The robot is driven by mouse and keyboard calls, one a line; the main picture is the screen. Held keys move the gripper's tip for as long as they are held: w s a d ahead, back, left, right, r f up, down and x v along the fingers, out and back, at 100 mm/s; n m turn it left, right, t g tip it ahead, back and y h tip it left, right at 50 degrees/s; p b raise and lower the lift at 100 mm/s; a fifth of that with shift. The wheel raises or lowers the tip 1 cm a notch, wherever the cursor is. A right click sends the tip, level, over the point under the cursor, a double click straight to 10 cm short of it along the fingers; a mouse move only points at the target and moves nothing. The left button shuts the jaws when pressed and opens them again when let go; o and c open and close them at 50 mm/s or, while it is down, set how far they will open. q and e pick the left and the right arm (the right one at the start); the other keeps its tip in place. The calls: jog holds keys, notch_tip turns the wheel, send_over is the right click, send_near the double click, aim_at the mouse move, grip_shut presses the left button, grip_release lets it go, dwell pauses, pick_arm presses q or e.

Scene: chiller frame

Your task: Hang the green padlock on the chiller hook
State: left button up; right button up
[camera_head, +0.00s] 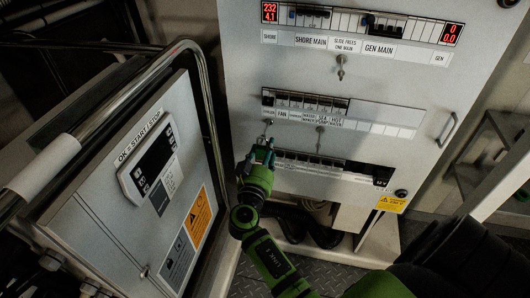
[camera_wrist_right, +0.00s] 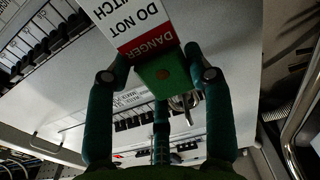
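My right gripper (camera_head: 262,150) is in front of the electrical panel, just below a small hook (camera_head: 268,123) under the FAN label. In the right wrist view the gripper's fingers (camera_wrist_right: 158,78) are closed on both sides of the green padlock (camera_wrist_right: 163,80). The padlock has a red and white DANGER label (camera_wrist_right: 143,22). A silver metal loop shows beside the padlock, near the panel; I cannot tell whether it is on a hook. In the head view the padlock is small and mostly hidden by the fingers. My left gripper is out of view.
The panel (camera_head: 240,55) has rows of breakers and other hooks, one (camera_head: 341,66) under the top row and one (camera_head: 320,130) under the middle row. A grey control box (camera_head: 100,215) with a metal rail (camera_head: 204,90) stands at the left. A door handle (camera_head: 447,129) sticks out at the right.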

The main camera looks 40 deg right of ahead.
jog(key=o, duration=0.3)
jog(key=shift+o, duration=0.2)
jog(key=v, duration=0.7)
jog(key=s+a+f+n+g+y, duration=0.2)
jog(key=s+f+n+y, duration=0.1)
jog(key=f, duration=0.8)
jog(key=s+a+f+n+g+y, duration=0.1)
jog(key=s+a+f+n+y, duration=0.2)
jog(key=f, duration=0.8)
jog(key=s+a+f+n+g+y, duration=0.2)
jog(key=s+f+n+y, duration=0.15)
jog(key=f, duration=0.75)
jog(key=s+f+g+y, duration=0.1)
jog(key=s+f, duration=0.4)
jog(key=s, duration=0.5)
jog(key=s+d+f+n+g+y, duration=0.1)
jog(key=s+f+g, duration=0.2)
jog(key=s, duration=0.7)
jog(key=s+f+g+y, duration=0.2)
jog(key=s+f, duration=0.6)
jog(key=s, duration=0.2)
jog(key=shift+d, duration=0.15)
